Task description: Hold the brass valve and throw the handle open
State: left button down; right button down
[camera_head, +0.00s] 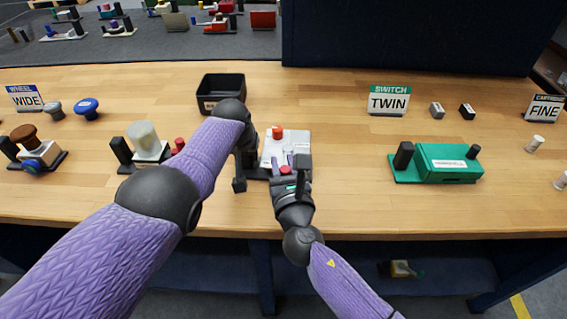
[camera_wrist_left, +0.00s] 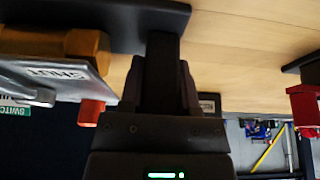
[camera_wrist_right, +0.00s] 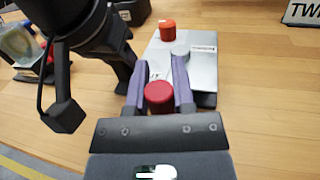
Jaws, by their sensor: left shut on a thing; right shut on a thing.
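The valve stands on a dark base, with a light grey top plate (camera_head: 276,148) bearing an orange-red knob (camera_head: 277,132). In the left wrist view the brass body (camera_wrist_left: 88,45) shows beside the plate, which is marked SHUT. My left gripper (camera_wrist_left: 162,85) is shut on a black upright post (camera_wrist_left: 163,60) next to the brass body. My right gripper (camera_wrist_right: 158,82) is shut on the handle, its fingers either side of a grey lever with a red cap (camera_wrist_right: 158,96). The handle's pivot (camera_wrist_right: 180,50) shows on the plate. In the head view my grippers hide much of the valve.
A black bin (camera_head: 220,88) stands behind the valve. A device with a white dome (camera_head: 146,142) stands to the left. The table's front edge (camera_head: 350,236) is close.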

jog(key=shift+d+f+y, duration=0.1)
jog(key=shift+y, duration=0.2)
jog(key=d+n+g+y, duration=0.1)
jog(key=y, duration=0.1)
jog(key=n+y, duration=0.1)
jog(key=n, duration=0.1)
jog(key=d+n+g+y, duration=0.1)
jog(key=y, duration=0.1)
jog(key=shift+w+d+g+y, duration=0.2)
jog(key=shift+d+g+y, duration=0.1)
jog(key=shift+d, duration=0.05)
jog(key=n+g+y, duration=0.1)
jog(key=d+n+g+y, duration=0.1)
jog(key=n+y, duration=0.1)
jog(key=shift+w+d+g, duration=0.3)
jog(key=shift+w+g, duration=0.05)
jog(key=shift+g, duration=0.05)
jog(key=shift+w+d+n+g+y, duration=0.25)
jog(key=shift+d+n+g+y, duration=0.15)
jog(key=shift+n+g+y, duration=0.2)
jog(key=shift+w+d, duration=1.1)
jog(key=shift+w, duration=0.45)
jog(key=shift+c, duration=2.3)
grip_release()
